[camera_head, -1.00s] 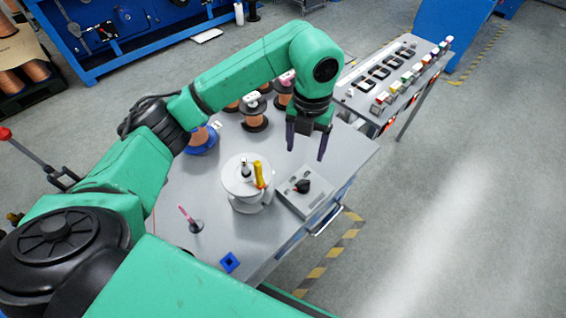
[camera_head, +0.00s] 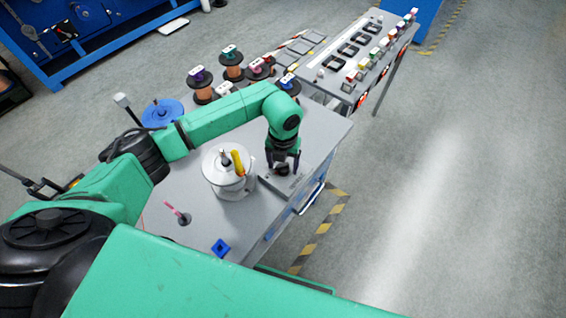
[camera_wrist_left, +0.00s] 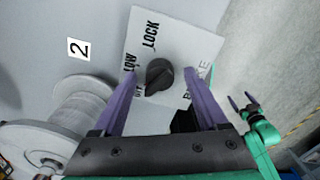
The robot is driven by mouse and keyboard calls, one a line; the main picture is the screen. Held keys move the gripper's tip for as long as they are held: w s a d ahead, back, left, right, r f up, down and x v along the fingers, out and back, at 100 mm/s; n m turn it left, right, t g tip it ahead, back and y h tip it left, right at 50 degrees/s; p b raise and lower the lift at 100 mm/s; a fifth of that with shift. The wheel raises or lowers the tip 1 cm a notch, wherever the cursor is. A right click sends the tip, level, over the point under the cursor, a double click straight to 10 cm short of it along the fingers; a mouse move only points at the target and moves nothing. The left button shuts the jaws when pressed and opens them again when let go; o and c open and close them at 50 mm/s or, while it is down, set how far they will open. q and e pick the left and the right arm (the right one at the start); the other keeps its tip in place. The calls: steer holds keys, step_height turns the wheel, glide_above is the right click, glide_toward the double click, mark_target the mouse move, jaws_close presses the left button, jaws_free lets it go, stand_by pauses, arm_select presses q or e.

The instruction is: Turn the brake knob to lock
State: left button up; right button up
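The brake knob (camera_wrist_left: 158,77) is black and sits on a pale plate (camera_wrist_left: 190,45) marked LOCK, LOW, OFF and BRAKE in the left wrist view. Its ridge seems to point to the lower left, near OFF. My left gripper (camera_wrist_left: 160,74) is open, with one purple finger on each side of the knob; I cannot tell if they touch it. In the head view the left gripper (camera_head: 282,167) is down over the plate (camera_head: 292,184) near the table's right edge, mostly hiding the knob. My right gripper (camera_wrist_left: 242,101) shows small at the right of the left wrist view, fingers apart and empty.
A white spool (camera_head: 229,180) with a yellow-handled tool (camera_head: 238,163) stands just left of the plate. Copper spools (camera_head: 232,68) stand at the back. A blue square piece (camera_head: 220,247) and a pink-tipped stand (camera_head: 179,215) are at the front left of the table.

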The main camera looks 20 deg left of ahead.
arm_select(q)
steer(key=c, duration=1)
jaws_close()
